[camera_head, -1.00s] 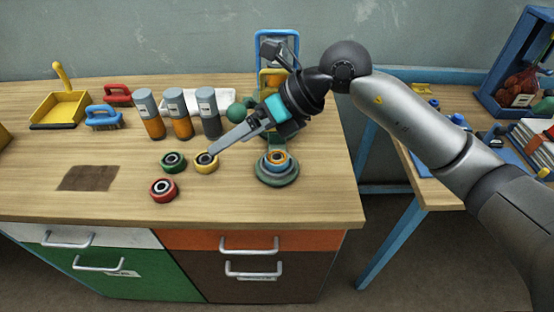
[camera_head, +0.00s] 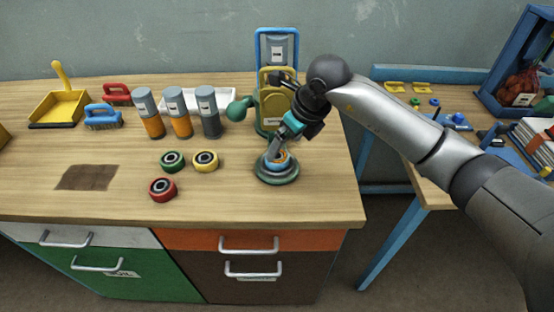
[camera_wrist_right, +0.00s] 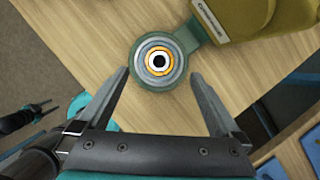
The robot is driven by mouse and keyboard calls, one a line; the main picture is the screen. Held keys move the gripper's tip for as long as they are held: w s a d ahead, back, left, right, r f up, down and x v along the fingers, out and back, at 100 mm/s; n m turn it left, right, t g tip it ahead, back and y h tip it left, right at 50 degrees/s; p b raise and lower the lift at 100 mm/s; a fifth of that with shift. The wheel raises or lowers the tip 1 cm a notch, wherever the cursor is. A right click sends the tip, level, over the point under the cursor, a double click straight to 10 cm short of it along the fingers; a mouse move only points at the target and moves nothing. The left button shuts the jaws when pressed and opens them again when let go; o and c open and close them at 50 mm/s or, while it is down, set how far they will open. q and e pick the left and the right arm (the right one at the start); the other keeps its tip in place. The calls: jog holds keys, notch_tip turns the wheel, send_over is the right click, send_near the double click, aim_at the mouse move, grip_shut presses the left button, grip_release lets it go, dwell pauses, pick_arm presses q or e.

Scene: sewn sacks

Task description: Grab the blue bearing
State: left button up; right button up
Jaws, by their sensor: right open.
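A ring-shaped part with a blue outer band and an orange ring inside (camera_head: 280,167) sits on the round green base (camera_head: 277,178) of the press; it looks like the blue bearing. In the right wrist view the same part (camera_wrist_right: 158,62) shows a grey-blue rim, an orange ring and a dark centre. My right gripper (camera_head: 273,153) is over this part, pointing down, and partly hides it. In the wrist view its open fingers (camera_wrist_right: 160,74) are empty, with the part ahead between the tips.
Green (camera_head: 172,161), yellow (camera_head: 205,161) and red (camera_head: 163,189) bearings lie left of the base. The yellow-green press (camera_head: 271,104) stands just behind. Several cylinders (camera_head: 177,112) stand further left. A small blue item (camera_head: 459,118) lies on the right table.

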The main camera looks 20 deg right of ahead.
aim_at(279, 156)
jog(key=shift+x, duration=2.8)
jog(key=shift+a, duration=0.1)
jog(key=shift+w+r, duration=0.1)
jog(key=shift+r, duration=0.05)
grip_shut()
